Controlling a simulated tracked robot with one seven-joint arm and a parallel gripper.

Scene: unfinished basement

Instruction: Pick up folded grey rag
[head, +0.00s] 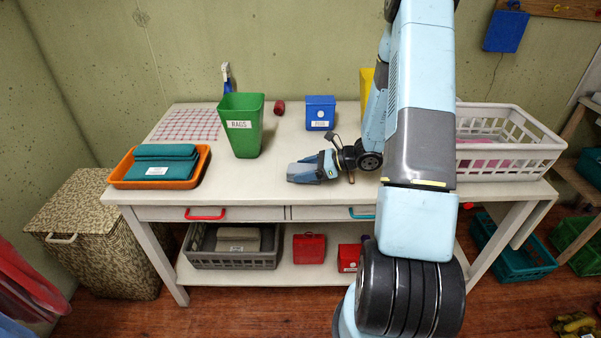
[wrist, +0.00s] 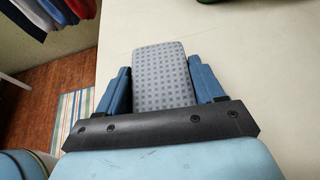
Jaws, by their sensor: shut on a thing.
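The folded grey rag (wrist: 163,75), light grey with a dark dotted pattern, sits between the two blue fingers of my gripper (wrist: 165,88) in the wrist view. The fingers are shut on its two sides. In the head view my gripper (head: 322,167) is low over the front middle of the white table (head: 255,190), and the rag (head: 302,172) sticks out to its left. I cannot tell whether the rag touches the table top.
A green bin labelled RAGS (head: 241,128) stands left of my gripper. An orange tray (head: 190,181) with folded teal cloths is at the left end. A blue box (head: 320,113) stands behind, and a white basket (head: 510,150) is at the right. The front between tray and gripper is clear.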

